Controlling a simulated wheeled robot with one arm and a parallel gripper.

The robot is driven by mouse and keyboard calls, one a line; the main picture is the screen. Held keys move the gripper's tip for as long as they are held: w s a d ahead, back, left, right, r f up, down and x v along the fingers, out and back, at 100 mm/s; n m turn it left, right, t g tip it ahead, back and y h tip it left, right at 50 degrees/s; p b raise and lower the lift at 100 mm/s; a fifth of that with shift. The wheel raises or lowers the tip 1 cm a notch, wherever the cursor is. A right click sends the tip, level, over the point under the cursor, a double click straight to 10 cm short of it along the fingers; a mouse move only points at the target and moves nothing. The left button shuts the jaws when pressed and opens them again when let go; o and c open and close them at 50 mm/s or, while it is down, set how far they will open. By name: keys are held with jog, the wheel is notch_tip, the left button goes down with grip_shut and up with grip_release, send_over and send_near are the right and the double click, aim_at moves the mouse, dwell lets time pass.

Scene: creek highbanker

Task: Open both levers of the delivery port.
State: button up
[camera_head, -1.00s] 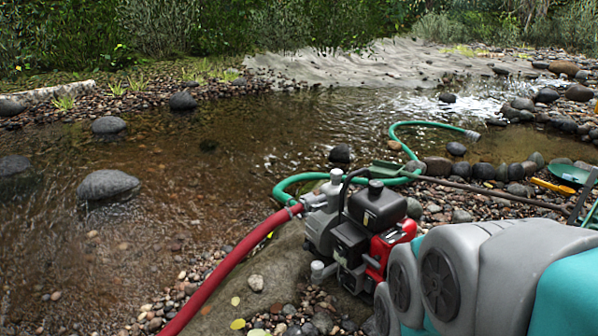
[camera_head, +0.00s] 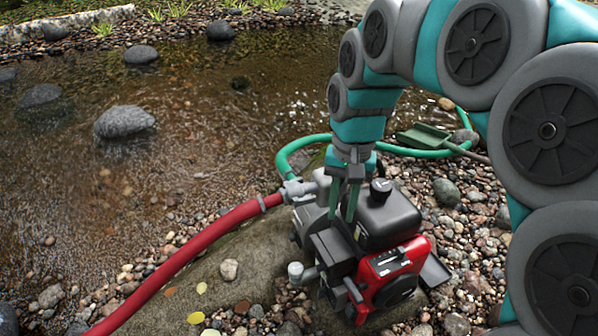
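The pump (camera_head: 375,245) is a black and red engine with a grey pump body, sitting on a flat rock. A red hose (camera_head: 190,262) runs to a grey coupling (camera_head: 298,190) at its upper left. A second grey fitting with a round cap (camera_head: 296,270) sticks out at its lower left. I cannot tell which fitting is the delivery port, and no levers can be made out clearly. My gripper (camera_head: 343,214) points down over the pump, right of the hose coupling. Its two green fingers are apart with nothing seen between them. Whether they touch the pump is unclear.
A green hose (camera_head: 284,158) curves behind the pump, partly behind my arm. A green scoop-like tray (camera_head: 424,137) lies among the stones. Shallow creek water is at the left, with several boulders. Gravel surrounds the rock (camera_head: 225,275).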

jog(key=w+a+f+m, duration=0.1)
jog(key=w+a+m, duration=0.15)
jog(key=w, duration=0.55)
jog(key=w+a+f+m, duration=0.1)
jog(key=w+a, duration=0.2)
jog(key=w, duration=0.4)
jog(key=m+t, duration=0.1)
jog(key=m, duration=0.5)
send_over(299, 179)
jog(key=shift+h, duration=0.3)
notch_tip(299, 179, down, 8)
jog(key=shift+r+b, duration=0.2)
jog(key=shift+b, duration=0.15)
notch_tip(299, 179, down, 8)
jog(key=shift+r, duration=0.2)
jog(key=shift+c, duration=0.2)
grip_shut()
